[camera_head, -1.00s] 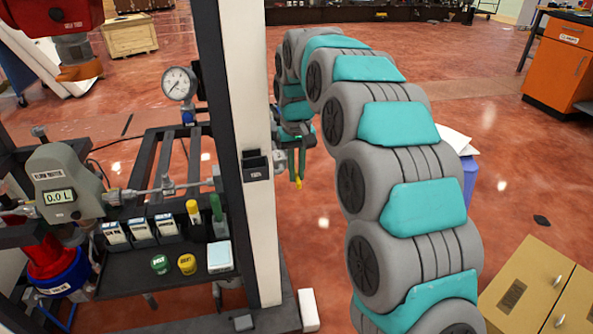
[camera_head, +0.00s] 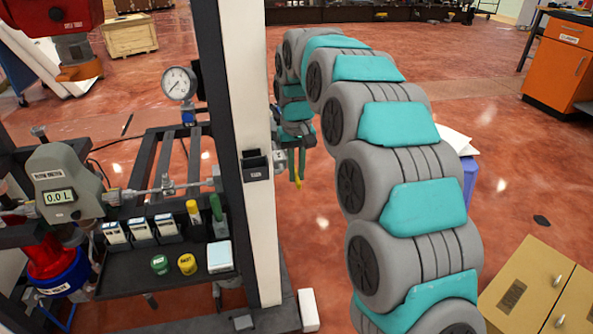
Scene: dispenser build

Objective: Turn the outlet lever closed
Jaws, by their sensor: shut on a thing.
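The outlet fitting (camera_head: 279,158) is a small grey metal valve on the right side of the white and black post. A thin yellow lever (camera_head: 298,183) hangs down beside it, with only its lower tip showing clearly. My gripper (camera_head: 297,165) points down at the lever from above, with its dark green fingers shut on it. The fingers hide the lever's upper part. The lever's exact angle is hard to tell at this size.
The post (camera_head: 250,230) stands just left of my gripper. A pressure gauge (camera_head: 179,83), flow meter (camera_head: 65,185) and shelf with bottles and buttons (camera_head: 150,270) are farther left.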

